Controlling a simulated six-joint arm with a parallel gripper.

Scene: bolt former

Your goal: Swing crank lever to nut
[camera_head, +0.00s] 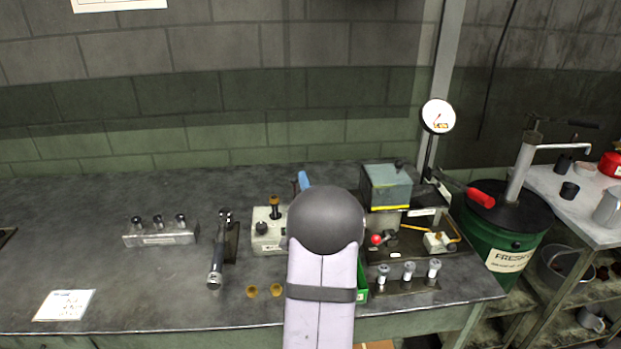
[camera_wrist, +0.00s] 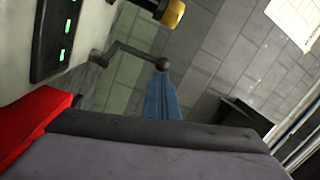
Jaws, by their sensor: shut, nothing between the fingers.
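The crank lever has a blue handle (camera_head: 304,181), which shows just left of my dark round arm joint in the head view. In the wrist view the blue handle (camera_wrist: 162,98) hangs from a dark ball end, with a thin dark crank arm running left. My gripper (camera_wrist: 155,132) fills the bottom of the wrist view as a dark, broad shape, shut and empty. The handle's lower end passes behind its edge; I cannot tell whether they touch. My arm hides the gripper in the head view. No nut marking is readable.
A beige box (camera_head: 268,232) with a brass-topped knob (camera_head: 274,201) stands left of my arm. Two brass pieces (camera_head: 264,291) lie in front. A wrench-like tool (camera_head: 219,250) and a bolt rack (camera_head: 160,235) are farther left. A machine (camera_head: 387,186) stands right. The far-left bench is mostly clear.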

